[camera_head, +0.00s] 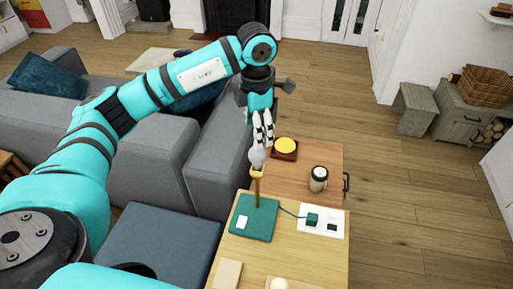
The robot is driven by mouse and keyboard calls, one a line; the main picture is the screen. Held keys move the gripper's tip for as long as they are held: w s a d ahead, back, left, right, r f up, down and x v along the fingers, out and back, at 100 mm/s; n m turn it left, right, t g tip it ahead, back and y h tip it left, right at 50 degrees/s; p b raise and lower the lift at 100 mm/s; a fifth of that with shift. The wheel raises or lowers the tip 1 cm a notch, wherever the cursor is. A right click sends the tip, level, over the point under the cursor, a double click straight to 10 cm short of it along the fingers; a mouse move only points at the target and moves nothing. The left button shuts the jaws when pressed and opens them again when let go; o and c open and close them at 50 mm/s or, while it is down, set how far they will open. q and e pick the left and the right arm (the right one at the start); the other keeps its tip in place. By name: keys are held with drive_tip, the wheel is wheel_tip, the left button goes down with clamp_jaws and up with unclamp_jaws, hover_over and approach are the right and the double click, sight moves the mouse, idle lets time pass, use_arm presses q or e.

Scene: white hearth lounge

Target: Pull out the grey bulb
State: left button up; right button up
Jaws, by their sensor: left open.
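The grey bulb (257,158) sits upright in a brass-coloured socket on top of a thin stand (257,190). The stand rises from a green base plate (263,228) on the wooden table. My left gripper (263,145) points down from above, its fingers open and its fingertips right at the top of the bulb. I cannot tell whether the fingers touch the glass. My right gripper is not in view.
On the table (325,258) are a yellow disc (285,146) on a dark block, a lidded jar (318,179) and a green box (312,219) on a white sheet, joined by a cord to the base. A grey sofa (213,165) borders the left; open floor lies right.

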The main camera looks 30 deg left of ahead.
sight(256, 153)
use_arm(q)
wheel_tip(256, 153, down, 5)
drive_tip(key=shift+s+f+p, duration=0.1)
drive_tip(key=shift+p, duration=0.4)
wheel_tip(256, 153, down, 3)
drive_tip(key=shift+f+p, duration=0.15)
drive_tip(key=shift+p, duration=0.15)
drive_tip(key=shift+f, duration=0.45)
drive_tip(key=c, duration=1.3)
drive_tip(key=shift+o, duration=0.2)
drive_tip(key=shift+r, duration=0.1)
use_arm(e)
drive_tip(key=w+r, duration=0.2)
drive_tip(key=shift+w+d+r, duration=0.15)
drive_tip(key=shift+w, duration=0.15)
use_arm(q)
drive_tip(key=shift+r+p, duration=0.5)
drive_tip(key=shift+r, duration=0.2)
drive_tip(key=shift+r+p, duration=0.75)
drive_tip(key=shift+r, duration=0.8)
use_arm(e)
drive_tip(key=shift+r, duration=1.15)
